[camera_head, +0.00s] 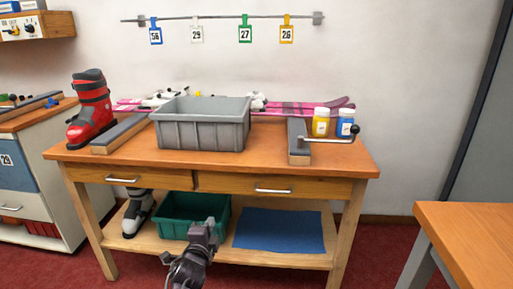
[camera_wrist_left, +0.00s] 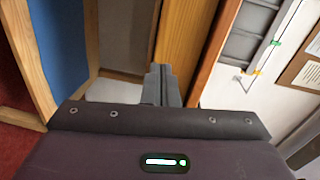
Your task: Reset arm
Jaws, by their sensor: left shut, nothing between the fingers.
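My left gripper (camera_head: 210,228) shows at the bottom middle of the head view, in front of the bench's lower shelf and overlapping the green bin in the picture. Its fingers are shut with nothing between them. In the left wrist view the closed fingers (camera_wrist_left: 161,84) point away from the camera, with the bench's wood around them. My left arm comes up from the bottom edge of the head view. My right gripper is not in view.
The bench (camera_head: 275,160) holds a grey bin (camera_head: 200,137), a red ski boot (camera_head: 91,105), pink skis (camera_head: 310,107), a yellow jar (camera_head: 321,124) and a blue jar (camera_head: 345,126). Its lower shelf holds a green bin (camera_head: 175,222), grey boot (camera_head: 137,212) and blue mat (camera_head: 280,230). Another table (camera_head: 475,235) stands right.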

